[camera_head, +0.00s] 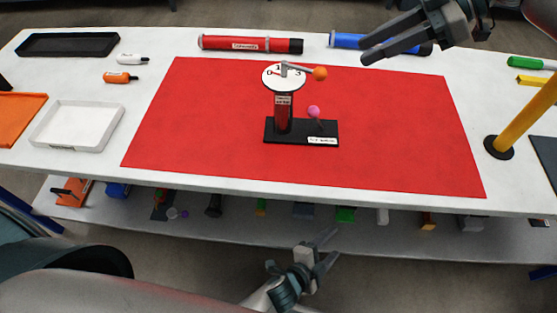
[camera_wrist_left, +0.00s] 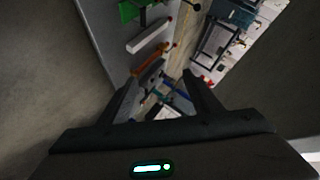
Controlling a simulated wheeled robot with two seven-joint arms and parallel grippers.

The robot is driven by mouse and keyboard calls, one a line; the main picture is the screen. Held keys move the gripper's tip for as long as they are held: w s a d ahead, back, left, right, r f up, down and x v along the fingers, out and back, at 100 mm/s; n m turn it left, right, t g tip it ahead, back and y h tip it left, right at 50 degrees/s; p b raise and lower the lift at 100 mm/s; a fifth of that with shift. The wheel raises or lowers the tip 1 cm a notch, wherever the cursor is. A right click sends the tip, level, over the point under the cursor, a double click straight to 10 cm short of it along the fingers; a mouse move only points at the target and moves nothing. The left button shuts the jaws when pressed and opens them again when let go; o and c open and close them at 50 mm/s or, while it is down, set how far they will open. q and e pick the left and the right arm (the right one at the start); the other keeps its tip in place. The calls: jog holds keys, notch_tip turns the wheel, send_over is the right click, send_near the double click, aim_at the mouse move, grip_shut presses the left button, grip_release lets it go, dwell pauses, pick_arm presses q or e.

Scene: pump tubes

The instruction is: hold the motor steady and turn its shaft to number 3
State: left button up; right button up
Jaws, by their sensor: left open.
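The motor (camera_head: 283,118) is a dark red upright cylinder on a black base plate (camera_head: 325,131), in the middle of the red mat. On its top is a round white dial (camera_head: 279,83) with numbers; 0, 1 and 3 can be read. A grey shaft lever with an orange ball (camera_head: 320,73) points right, near the 3. A pink ball (camera_head: 314,111) stands on the base. My left gripper (camera_head: 327,250) is open and empty, in front of the table near the lower shelf; its fingers also show in the left wrist view (camera_wrist_left: 160,95). My right gripper (camera_head: 367,50) is open and empty, above the back right of the motor.
The red mat (camera_head: 400,140) is otherwise bare. A red tube (camera_head: 222,43) and a blue tube (camera_head: 345,41) lie behind it. Left are a white tray (camera_head: 50,138), an orange tray and a black tray. A yellow post (camera_head: 520,115) stands right. Small items fill the lower shelf.

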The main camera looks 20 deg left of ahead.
pick_arm(q)
jog(key=d+r+m+t+h, duration=0.1)
jog(key=d+r+m+t, duration=0.15)
jog(key=r, duration=0.65)
jog(key=d+r+m+t, duration=0.15)
jog(key=r+m, duration=0.25)
jog(key=r, duration=0.5)
jog(key=d+r+m+t+h, duration=0.1)
jog(key=d+r+m, duration=0.25)
jog(key=r, duration=0.45)
jog(key=m+t+y, duration=0.1)
jog(key=m+y, duration=0.6)
jog(key=y, duration=0.5)
send_near(283, 111)
jog(key=v, duration=0.5)
jog(key=shift+a, duration=0.1)
jog(key=shift+w, duration=0.1)
jog(key=x, duration=1.7)
jog(key=shift+w, duration=0.1)
